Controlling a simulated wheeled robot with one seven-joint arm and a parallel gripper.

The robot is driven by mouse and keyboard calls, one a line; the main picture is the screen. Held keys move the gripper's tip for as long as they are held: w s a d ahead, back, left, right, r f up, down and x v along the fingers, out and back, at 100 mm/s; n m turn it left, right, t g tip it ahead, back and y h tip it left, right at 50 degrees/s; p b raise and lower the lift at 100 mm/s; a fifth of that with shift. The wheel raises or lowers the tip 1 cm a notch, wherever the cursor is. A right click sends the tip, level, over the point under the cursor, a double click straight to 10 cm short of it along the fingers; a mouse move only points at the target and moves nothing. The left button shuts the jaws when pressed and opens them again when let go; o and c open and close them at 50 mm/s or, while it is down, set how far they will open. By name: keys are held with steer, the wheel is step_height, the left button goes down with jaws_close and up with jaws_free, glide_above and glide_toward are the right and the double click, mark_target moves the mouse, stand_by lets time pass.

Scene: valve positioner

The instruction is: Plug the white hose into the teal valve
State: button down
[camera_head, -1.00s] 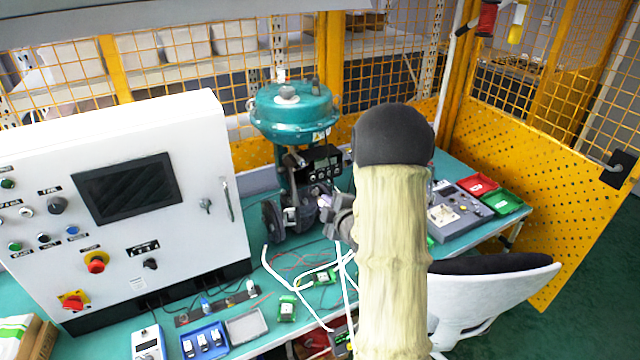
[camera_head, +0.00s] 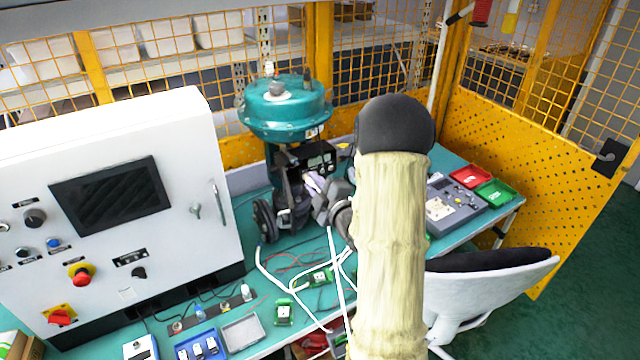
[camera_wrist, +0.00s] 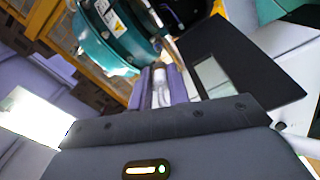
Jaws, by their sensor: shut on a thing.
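The teal valve (camera_head: 287,108) stands upright on the bench, left of my arm. Its black positioner box (camera_head: 312,157) is on its front, and it also shows in the wrist view (camera_wrist: 250,75). In the wrist view the teal valve head (camera_wrist: 108,38) fills the upper left. My gripper (camera_wrist: 160,85) is shut on the white hose (camera_wrist: 158,92), which shows between the purple fingertips and points toward the valve. In the head view my gripper (camera_head: 316,184) is close in front of the valve. Whether the hose tip touches the valve cannot be told. White hose lengths hang down to the bench.
A white control cabinet (camera_head: 110,200) stands on the left. A grey device (camera_head: 455,208), red and green trays (camera_head: 494,192), and a white chair (camera_head: 490,290) are on the right. Small boards, a blue tray (camera_head: 200,345) and cables clutter the front of the bench.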

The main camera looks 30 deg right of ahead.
steer(key=shift+w+d+r+p, duration=0.15)
steer(key=shift+w+p, duration=0.2)
steer(key=shift+w, duration=0.25)
steer(key=shift+w+d+p, duration=0.1)
steer(key=shift+w+p, duration=0.25)
steer(key=shift+w, duration=0.25)
steer(key=w+p, duration=0.1)
steer(key=w, duration=0.1)
steer(key=shift+w, duration=0.4)
steer(key=shift+w+f+b, duration=0.2)
steer(key=shift+b, duration=1.4)
stand_by(0.6)
steer(key=shift+w, duration=0.5)
stand_by(0.8)
steer(key=c, duration=1.3)
jaws_free()
steer(key=shift+o, duration=0.2)
